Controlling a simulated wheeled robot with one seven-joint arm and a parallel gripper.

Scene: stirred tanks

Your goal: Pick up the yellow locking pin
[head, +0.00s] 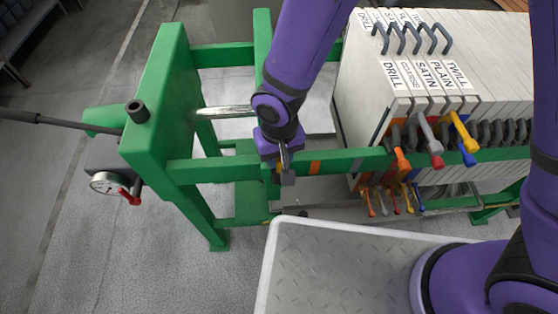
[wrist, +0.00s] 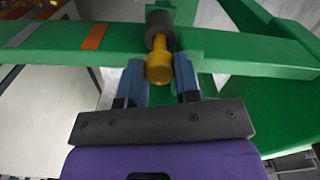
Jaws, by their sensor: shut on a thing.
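The yellow locking pin (wrist: 159,69) has a round knob and a narrower neck, and sits between my fingers in the wrist view. My gripper (wrist: 160,82) is shut on it, one blue-grey finger on each side. The pin's far end meets a dark grey cylindrical collar (wrist: 158,28) at the green rail; whether its shaft is inside the collar is hidden. In the head view my gripper (head: 287,180) is at the front green rail (head: 225,170), pointing down, and mostly hides the pin.
White plates (head: 435,65) with labels and coloured handles stand right of my gripper. A green end frame (head: 160,95) with a pressure gauge (head: 109,182) stands left. A metal rod (head: 223,111) runs behind. A grey tread-plate platform (head: 340,265) lies in front.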

